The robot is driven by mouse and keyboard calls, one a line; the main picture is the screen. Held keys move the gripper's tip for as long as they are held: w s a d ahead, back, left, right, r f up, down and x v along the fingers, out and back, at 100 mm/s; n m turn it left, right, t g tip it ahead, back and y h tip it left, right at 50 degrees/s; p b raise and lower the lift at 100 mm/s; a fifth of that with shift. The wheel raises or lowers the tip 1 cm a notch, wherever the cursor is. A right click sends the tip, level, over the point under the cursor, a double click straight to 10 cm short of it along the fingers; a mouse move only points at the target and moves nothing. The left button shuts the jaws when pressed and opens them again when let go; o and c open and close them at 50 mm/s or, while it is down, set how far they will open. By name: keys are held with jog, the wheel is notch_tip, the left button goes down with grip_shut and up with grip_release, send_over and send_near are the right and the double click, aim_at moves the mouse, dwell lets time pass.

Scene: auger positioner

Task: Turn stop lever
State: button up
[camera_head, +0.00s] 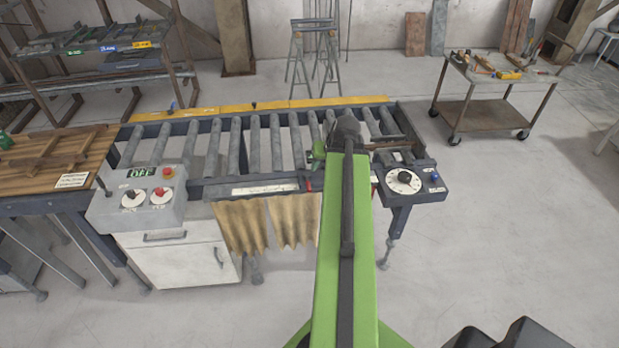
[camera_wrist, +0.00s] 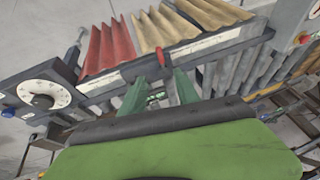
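A small red lever (camera_head: 308,184) shows on the front rail of the roller conveyor, just left of my arm in the head view. I cannot be sure it is the stop lever. In the wrist view a red lever (camera_wrist: 161,58) stands on the rail, just beyond my fingertips and roughly between them. My gripper (camera_wrist: 158,82) has its two green fingers apart, with a gap between them. A small green part shows in that gap, too blurred to name. In the head view my arm hides most of my gripper (camera_head: 317,155).
The conveyor rollers (camera_head: 215,145) lie behind the rail. A dial box (camera_head: 404,181) is on the right, a control panel (camera_head: 145,195) reading OFF on the left. Strip curtains (camera_head: 265,225) hang below the rail. A tool cart (camera_head: 495,95) stands at the back right. The right floor is clear.

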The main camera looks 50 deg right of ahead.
aim_at(309, 187)
jog(key=b+x, duration=1.5)
jog(key=x, duration=0.1)
jog(key=shift+d+f, duration=0.1)
jog(key=shift+f, duration=0.35)
jog(key=shift+w+f+b, duration=0.35)
jog(key=shift+f+b, duration=0.05)
jog(key=shift+b, duration=0.2)
jog(key=shift+r, duration=0.1)
jog(key=shift+c, duration=0.4)
grip_shut()
